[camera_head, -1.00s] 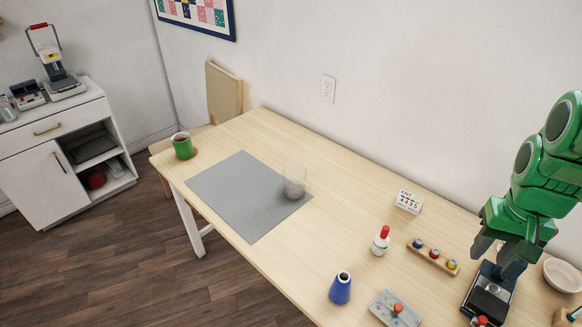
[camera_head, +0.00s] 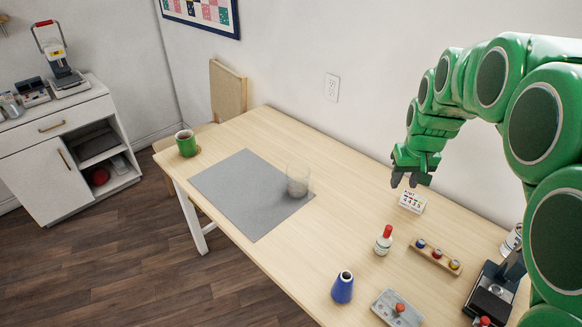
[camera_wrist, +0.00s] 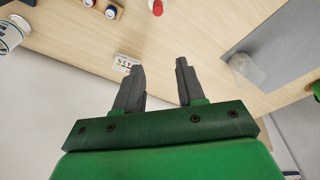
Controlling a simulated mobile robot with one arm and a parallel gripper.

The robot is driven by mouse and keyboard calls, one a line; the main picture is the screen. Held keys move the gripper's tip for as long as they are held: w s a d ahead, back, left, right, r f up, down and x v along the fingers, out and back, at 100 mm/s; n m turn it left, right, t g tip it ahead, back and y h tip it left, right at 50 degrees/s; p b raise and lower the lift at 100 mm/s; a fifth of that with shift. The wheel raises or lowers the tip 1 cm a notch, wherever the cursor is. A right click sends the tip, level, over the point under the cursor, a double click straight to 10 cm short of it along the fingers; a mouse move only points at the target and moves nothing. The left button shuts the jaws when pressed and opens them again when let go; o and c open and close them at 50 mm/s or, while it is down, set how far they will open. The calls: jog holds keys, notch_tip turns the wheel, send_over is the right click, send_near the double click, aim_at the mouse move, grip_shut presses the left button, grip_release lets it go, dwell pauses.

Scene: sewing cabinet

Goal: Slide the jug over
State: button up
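A clear, jug-like glass vessel (camera_head: 298,180) stands upright on the right part of the grey mat (camera_head: 240,190). It also shows at the right in the wrist view (camera_wrist: 247,70). The blue flared vessel (camera_head: 342,288) stands near the table's front edge; I cannot tell for certain which of the two is the jug. My gripper (camera_head: 408,182) is above the back of the table, to the right of the glass vessel and apart from it. In the wrist view its two grey fingers (camera_wrist: 159,66) are spread with nothing between them.
A small sign card (camera_head: 412,201) stands just below my gripper in the picture. A red-capped bottle (camera_head: 383,240), a wooden rack of spools (camera_head: 437,257) and a grey tray (camera_head: 397,308) are nearer. A green mug (camera_head: 186,143) sits at the far left. The wall bounds the table's back.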

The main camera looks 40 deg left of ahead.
jog(key=a+f+n+y, duration=0.1)
jog(key=a+f+n, duration=0.35)
jog(key=a, duration=1.25)
jog(key=y, duration=0.2)
send_near(288, 178)
notch_tip(288, 178, down, 2)
jog(key=a, duration=0.1)
jog(key=shift+w+a+n, duration=0.2)
jog(key=shift+w+n, duration=0.05)
jog(key=shift+n, duration=0.2)
jog(key=shift+f, duration=0.1)
jog(key=shift+x, duration=3.9)
jog(key=shift+w+d, duration=0.15)
grip_shut()
